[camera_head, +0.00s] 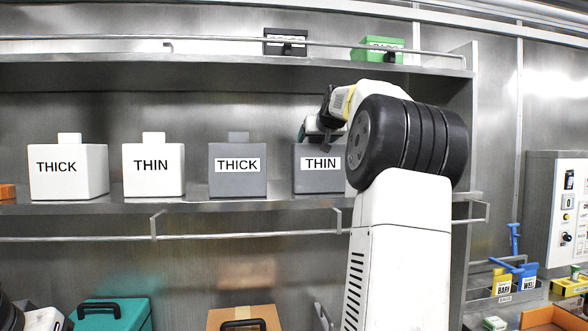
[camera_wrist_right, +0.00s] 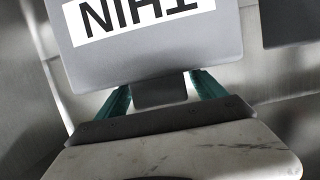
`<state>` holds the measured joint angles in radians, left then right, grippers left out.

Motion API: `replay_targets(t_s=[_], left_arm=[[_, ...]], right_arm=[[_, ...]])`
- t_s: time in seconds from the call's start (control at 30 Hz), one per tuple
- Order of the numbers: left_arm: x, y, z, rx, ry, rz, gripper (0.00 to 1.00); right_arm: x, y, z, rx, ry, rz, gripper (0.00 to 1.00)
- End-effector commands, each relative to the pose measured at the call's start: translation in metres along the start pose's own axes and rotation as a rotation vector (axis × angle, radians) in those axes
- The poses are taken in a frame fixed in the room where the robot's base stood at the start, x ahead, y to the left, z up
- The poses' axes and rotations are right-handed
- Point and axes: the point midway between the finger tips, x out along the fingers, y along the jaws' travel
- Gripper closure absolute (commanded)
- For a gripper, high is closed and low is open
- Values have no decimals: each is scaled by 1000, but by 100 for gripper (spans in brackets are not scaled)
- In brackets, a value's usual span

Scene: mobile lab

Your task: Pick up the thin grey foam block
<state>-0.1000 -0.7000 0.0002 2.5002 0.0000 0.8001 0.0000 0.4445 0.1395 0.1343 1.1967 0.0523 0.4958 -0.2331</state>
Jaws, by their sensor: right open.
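The thin grey foam block (camera_head: 318,180) stands on the middle shelf, the rightmost in a row of labelled blocks. Its white label reads THIN. In the right wrist view the block (camera_wrist_right: 160,55) appears upside down, with its small grey top knob (camera_wrist_right: 160,92) pointing toward me. My right gripper (camera_head: 312,130) is at the top of this block, partly hidden by my arm. In the wrist view its teal fingers (camera_wrist_right: 158,88) are open, one on each side of the knob, with visible gaps. My left gripper is out of view.
A grey THICK block (camera_head: 238,180) stands left of it, then a white THIN block (camera_head: 153,180) and a white THICK block (camera_head: 68,185). A guard rail (camera_head: 250,237) runs below the shelf edge. An upper shelf (camera_head: 200,72) lies above.

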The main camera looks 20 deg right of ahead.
Motion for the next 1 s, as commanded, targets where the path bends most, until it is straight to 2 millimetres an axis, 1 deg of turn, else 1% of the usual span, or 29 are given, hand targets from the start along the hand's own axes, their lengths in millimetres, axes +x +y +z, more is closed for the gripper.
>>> replay_targets(t_s=[0.23,0.27,0.3,0.37,0.5,0.57,0.6,0.67,1.0], left_arm=[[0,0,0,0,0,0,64],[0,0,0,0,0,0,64],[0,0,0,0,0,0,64],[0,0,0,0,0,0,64],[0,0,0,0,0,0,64],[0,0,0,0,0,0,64],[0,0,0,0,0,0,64],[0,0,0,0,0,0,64],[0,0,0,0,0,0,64]], right_arm=[[2,0,0,0,1,-1,20],[2,0,0,0,0,-1,22],[2,0,0,0,0,-1,30],[2,0,0,0,0,-1,42],[2,0,0,0,0,-1,69],[2,0,0,0,0,-1,81],[2,-1,0,0,0,-1,89],[2,0,0,0,0,-1,100],[2,-1,-3,0,1,-1,100]])
